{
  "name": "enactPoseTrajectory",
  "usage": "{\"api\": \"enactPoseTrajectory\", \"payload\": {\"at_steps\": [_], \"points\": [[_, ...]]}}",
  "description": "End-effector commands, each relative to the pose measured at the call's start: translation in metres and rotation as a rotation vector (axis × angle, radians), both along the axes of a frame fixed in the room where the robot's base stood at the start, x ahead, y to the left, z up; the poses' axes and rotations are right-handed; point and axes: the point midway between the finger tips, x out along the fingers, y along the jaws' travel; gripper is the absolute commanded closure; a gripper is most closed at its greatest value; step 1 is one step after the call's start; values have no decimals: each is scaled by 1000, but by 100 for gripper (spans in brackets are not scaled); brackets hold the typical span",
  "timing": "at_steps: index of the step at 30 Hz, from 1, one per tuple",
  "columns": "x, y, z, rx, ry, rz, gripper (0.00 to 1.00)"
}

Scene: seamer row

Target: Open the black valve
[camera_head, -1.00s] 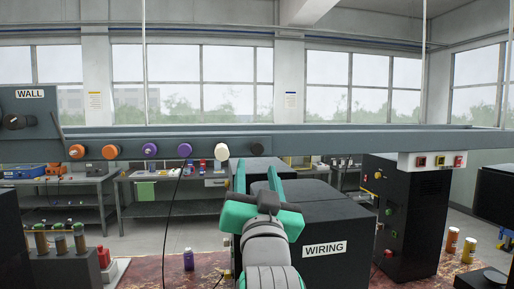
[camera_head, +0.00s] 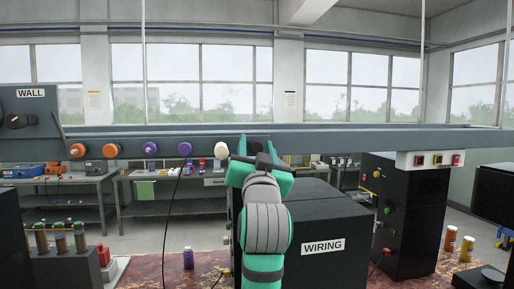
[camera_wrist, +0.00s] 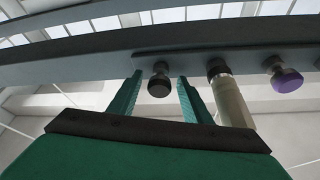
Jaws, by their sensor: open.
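The black valve (camera_wrist: 159,82) is a round dark knob on a short stem under the grey rail. In the wrist view it lies between the two green fingers of my gripper (camera_wrist: 160,92), which are apart. I cannot tell whether the fingers touch it. In the head view my gripper (camera_head: 262,160) is raised to the rail at the right end of the knob row and hides the black knob. The cream knob (camera_head: 221,150) is just left of my gripper there, and it also shows beside the right finger in the wrist view (camera_wrist: 231,100).
Another dark knob (camera_head: 16,121) is on the WALL panel. A black WIRING box (camera_head: 330,215) stands below and right of my arm. A purple bottle (camera_head: 188,258) stands on the bench.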

Motion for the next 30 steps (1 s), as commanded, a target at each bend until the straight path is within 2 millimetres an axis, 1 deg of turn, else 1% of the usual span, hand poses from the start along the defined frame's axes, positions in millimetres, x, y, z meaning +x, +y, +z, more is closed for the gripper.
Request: {"api": "enactPoseTrajectory", "payload": {"at_steps": [4,5,6,8,9,10,11,14,19,26,27,28,29,30], "points": [[0,-1,0,0,-1,-1,56],[0,-1,0,0,-1,-1,58],[0,-1,0,0,-1,-1,68],[0,-1,0,0,-1,-1,82],[0,-1,0,0,-1,-1,92],[0,-1,0,0,-1,-1,99],[0,-1,0,0,-1,-1,100],[-1,-1,0,0,-1,-1,100],[-13,-3,0,0,-2,-2,100],[-13,-3,0,0,-1,-2,100],[-13,-3,0,0,-1,-2,65],[-13,-3,0,0,-1,-1,58],[-13,-3,0,0,-1,-1,56],[-13,-3,0,0,-1,-1,56]]}}
